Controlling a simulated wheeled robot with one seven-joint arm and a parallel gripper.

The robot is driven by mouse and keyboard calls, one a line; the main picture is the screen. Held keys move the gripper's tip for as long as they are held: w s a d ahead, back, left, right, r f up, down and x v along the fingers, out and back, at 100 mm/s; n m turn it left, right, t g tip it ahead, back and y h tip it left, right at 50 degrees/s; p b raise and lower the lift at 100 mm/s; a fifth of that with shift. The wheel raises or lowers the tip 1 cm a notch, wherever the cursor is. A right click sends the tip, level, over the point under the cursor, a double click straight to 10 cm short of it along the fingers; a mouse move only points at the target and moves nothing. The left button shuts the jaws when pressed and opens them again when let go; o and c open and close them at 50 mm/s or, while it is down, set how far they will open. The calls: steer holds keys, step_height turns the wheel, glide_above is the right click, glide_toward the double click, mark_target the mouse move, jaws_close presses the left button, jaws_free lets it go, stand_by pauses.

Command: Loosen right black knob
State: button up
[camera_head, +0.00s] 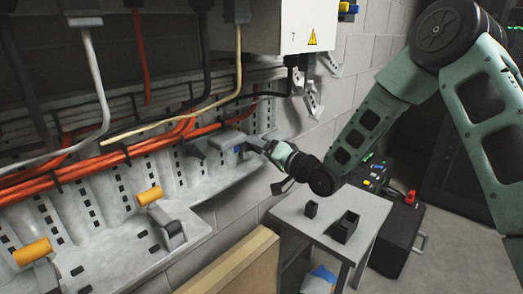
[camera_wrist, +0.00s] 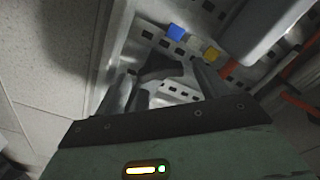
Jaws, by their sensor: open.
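In the wrist view, a black knob (camera_wrist: 160,66) on a grey metal fitting shows ahead of my gripper (camera_wrist: 163,82). The two fingers are apart, one at each side of the knob's lower part. I cannot tell whether either finger touches it. In the head view, my gripper (camera_head: 262,148) is at the right end of the metal tray (camera_head: 232,172), close to a dark grey fitting (camera_head: 212,146). The knob itself is not clear there, being small and partly hidden by the gripper.
Two orange cylinders (camera_head: 150,195) (camera_head: 32,252) with dark brackets stand on the tray to the left. Orange cables (camera_head: 75,165) run along the tray. A white box (camera_head: 308,28) hangs above.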

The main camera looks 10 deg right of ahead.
steer(key=c, duration=1)
steer(key=shift+n, duration=0.3)
steer(key=n+b, duration=0.3)
steer(key=shift+a+f, duration=0.1)
steer(key=shift+f, duration=0.1)
steer(key=n+b, duration=0.6)
steer(key=shift+n, duration=0.4)
steer(key=n+b, duration=0.5)
steer(key=b, duration=0.1)
steer(key=shift+s+f, duration=0.1)
steer(key=n+b, duration=0.4)
steer(key=shift+n, duration=0.3)
steer(key=shift+r, duration=0.2)
